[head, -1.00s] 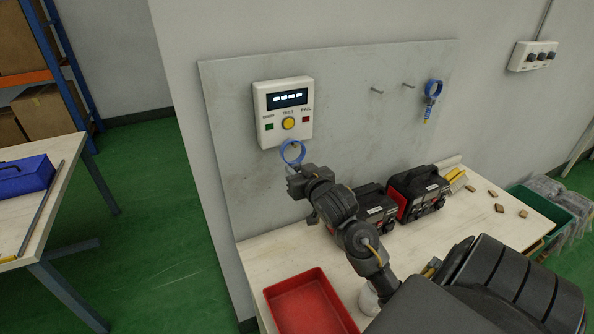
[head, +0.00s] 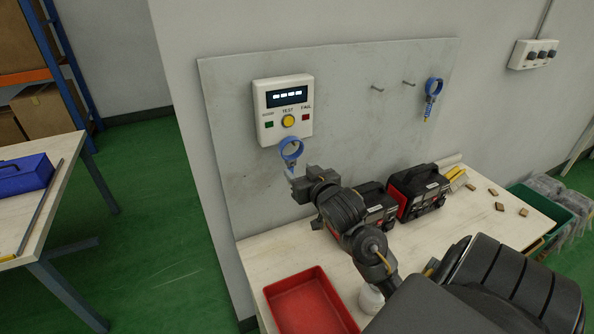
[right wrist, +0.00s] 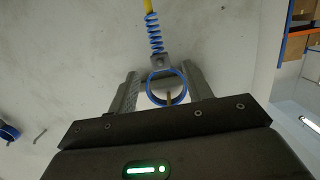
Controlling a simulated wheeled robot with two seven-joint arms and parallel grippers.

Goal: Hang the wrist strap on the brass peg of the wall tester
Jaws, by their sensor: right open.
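The wall tester (head: 283,110) is a white box with a lit display and a yellow button, fixed on the grey board. The wrist strap (head: 291,149), a blue ring with a coiled cord, hangs just below it. In the right wrist view the strap's ring (right wrist: 183,82) lies between my finger sides, and a short peg (right wrist: 168,97) shows inside the ring. The ring appears to hang on this peg. My right gripper (head: 299,186) is open, below and in front of the ring, and does not hold it. My left gripper is not in view.
A second blue strap (head: 433,90) hangs on the board at right, near two bare pegs (head: 377,88). Black-and-red devices (head: 417,190) and a red tray (head: 309,303) stand on the bench (head: 258,252). The space left of the board is free.

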